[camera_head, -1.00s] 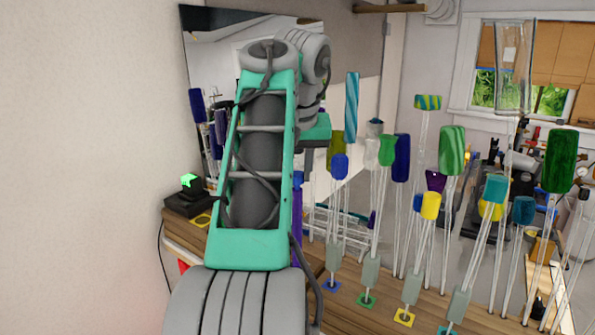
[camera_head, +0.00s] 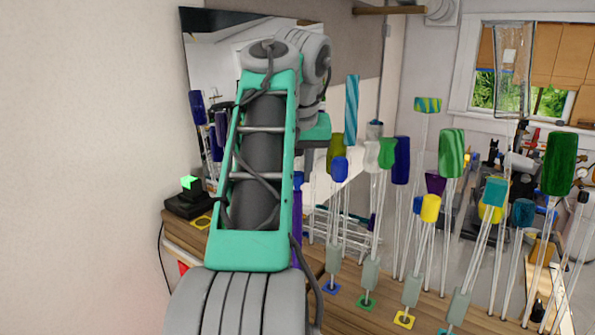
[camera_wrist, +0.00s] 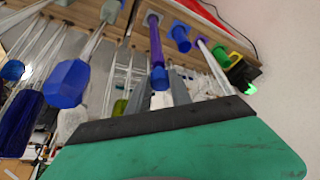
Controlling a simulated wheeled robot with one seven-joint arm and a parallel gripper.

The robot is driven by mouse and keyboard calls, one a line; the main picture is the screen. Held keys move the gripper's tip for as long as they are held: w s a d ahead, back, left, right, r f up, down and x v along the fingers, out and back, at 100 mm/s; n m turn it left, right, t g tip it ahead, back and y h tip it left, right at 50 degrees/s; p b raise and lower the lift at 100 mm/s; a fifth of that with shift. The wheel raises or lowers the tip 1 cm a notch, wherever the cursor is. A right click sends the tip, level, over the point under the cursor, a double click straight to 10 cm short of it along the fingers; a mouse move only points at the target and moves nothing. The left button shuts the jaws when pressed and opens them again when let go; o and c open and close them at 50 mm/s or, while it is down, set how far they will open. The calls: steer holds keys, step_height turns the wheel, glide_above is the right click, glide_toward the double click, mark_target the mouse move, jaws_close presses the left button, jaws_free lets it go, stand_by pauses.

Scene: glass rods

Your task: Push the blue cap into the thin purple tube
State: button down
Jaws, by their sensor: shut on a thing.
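The thin purple tube (camera_wrist: 155,42) stands in a purple base and runs down the middle of the wrist view. The blue cap (camera_wrist: 159,78) is at the tube's free end, in line with it; how deep it sits I cannot tell. My gripper (camera_wrist: 160,98) is at the cap end, with grey fingers on either side, shut on the blue cap. In the head view the purple tube (camera_head: 297,232) stands right beside my arm, with a bit of the blue cap (camera_head: 298,181) above it. My arm hides the fingers there.
Several glass rods with coloured tops crowd the right, including a blue one (camera_head: 340,169) and a yellow one (camera_head: 430,207). A large blue top (camera_wrist: 67,84) hangs left of my gripper in the wrist view. A black device (camera_head: 187,203) stands at left.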

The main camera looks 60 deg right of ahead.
steer(key=shift+f+b, duration=1.2)
steer(key=shift+f, duration=0.05)
steer(key=c, duration=1.5)
jaws_free()
steer(key=shift+f, duration=0.1)
steer(key=shift+o, duration=0.2)
steer(key=p+v, duration=0.7)
steer(key=v, duration=0.4)
